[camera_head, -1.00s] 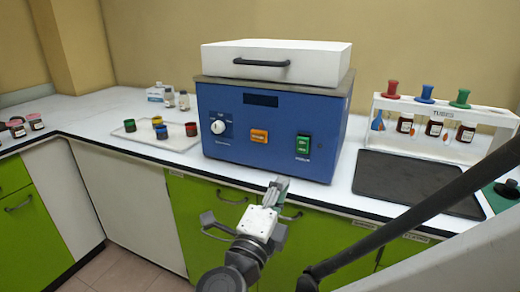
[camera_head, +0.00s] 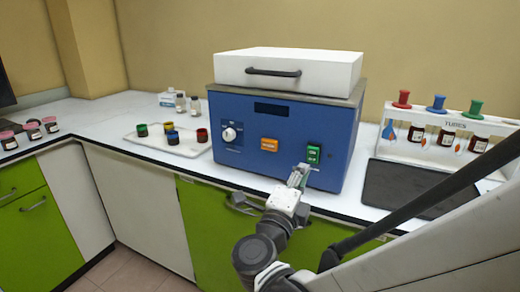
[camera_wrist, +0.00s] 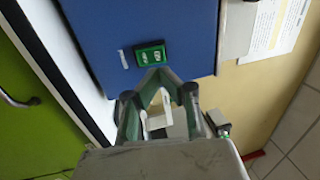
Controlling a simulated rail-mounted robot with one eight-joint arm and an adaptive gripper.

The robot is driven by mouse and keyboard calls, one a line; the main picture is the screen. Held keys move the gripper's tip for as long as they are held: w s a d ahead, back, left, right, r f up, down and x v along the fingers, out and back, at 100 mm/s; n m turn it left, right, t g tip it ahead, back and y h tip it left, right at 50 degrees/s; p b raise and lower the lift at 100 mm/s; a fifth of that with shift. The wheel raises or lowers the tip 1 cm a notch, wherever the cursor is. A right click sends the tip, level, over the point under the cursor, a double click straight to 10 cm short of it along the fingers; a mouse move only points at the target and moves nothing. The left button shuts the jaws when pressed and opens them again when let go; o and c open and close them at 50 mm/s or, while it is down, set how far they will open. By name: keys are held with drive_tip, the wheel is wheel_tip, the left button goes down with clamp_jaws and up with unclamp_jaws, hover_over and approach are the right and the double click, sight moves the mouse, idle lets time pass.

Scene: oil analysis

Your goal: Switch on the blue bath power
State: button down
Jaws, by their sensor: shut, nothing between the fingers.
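The blue bath (camera_head: 240,150) stands on the white counter, with a white lid with a black handle on top. Its front has a dark display, a white dial, an orange switch (camera_head: 269,145) and a green power switch (camera_head: 313,155) at the right. My gripper (camera_head: 300,172) is shut and empty, just below and in front of the green switch. In the wrist view the green switch (camera_wrist: 150,54) is just beyond the fingertips (camera_wrist: 157,74) on the blue panel (camera_wrist: 185,30). I cannot tell whether the fingertips touch the panel.
A dark mat (camera_head: 405,188) lies right of the bath, before a white rack (camera_head: 400,150) with bottles and coloured stoppers. A tray (camera_head: 150,148) with several coloured jars is left of it. Green cabinets (camera_head: 205,225) with handles are below the counter edge.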

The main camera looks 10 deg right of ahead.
sight(313, 151)
drive_tip(key=shift+p+x, duration=0.4)
drive_tip(key=shift+x, duration=2.75)
